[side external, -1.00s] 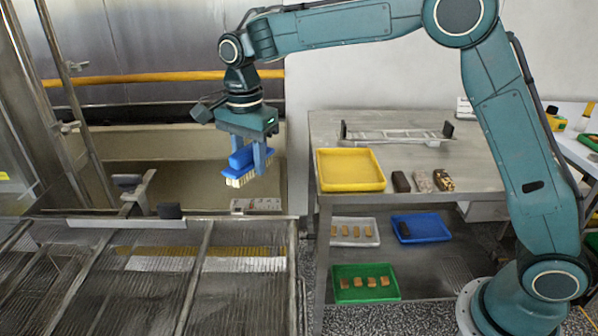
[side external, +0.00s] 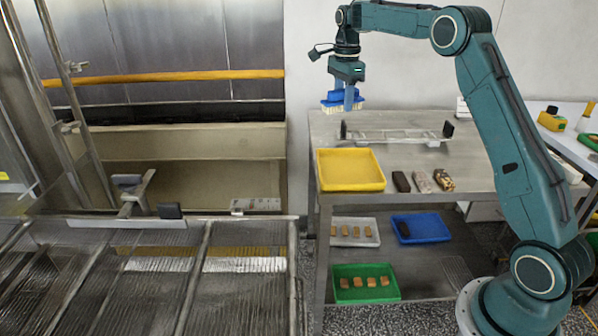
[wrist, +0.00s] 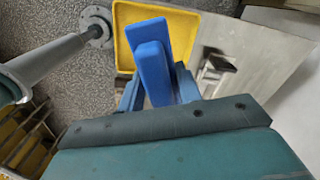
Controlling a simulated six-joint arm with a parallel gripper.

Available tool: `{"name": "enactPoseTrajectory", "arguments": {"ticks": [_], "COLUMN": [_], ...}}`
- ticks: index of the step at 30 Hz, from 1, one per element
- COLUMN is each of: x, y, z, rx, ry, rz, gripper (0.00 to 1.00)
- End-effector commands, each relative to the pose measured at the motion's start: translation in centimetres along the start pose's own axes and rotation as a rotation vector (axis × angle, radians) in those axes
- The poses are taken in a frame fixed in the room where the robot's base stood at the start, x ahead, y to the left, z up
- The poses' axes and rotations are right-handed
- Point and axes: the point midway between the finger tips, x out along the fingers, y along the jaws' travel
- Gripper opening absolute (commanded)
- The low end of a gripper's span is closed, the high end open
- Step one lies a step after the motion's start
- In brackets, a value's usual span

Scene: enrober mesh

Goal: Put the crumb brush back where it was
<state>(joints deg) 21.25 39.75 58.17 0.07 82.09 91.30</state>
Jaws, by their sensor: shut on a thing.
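The crumb brush (side external: 343,100) has a blue back and handle with pale bristles facing down. My gripper (side external: 347,98) is shut on it and holds it in the air, over the far left part of the steel table (side external: 420,190) in the side external view. In the wrist view the blue brush (wrist: 153,65) sits between my gripper's two fingers (wrist: 160,95), and its bristles are hidden there. Behind it in that view lies the yellow tray (wrist: 188,32); in the side external view this tray (side external: 350,170) is empty on the tabletop.
A metal rack (side external: 395,136) with dark end blocks lies at the table's back. Three bars (side external: 422,181) lie right of the yellow tray. The mesh conveyor (side external: 150,290) is at left.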

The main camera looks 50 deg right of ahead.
Motion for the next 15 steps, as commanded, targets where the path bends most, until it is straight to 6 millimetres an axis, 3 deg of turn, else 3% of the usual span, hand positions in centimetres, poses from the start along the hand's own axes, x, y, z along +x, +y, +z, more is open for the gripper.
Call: {"name": "enactPoseTrajectory", "arguments": {"ticks": [3, 15], "x": [-0.2, -0.7], "y": [-0.5, 0.5], "z": [-4.8, -19.0], "rx": [0.079, 0.307], "ry": [0.000, 0.000], "rz": [-0.002, -0.001], "gripper": [0.09, 0.09]}}
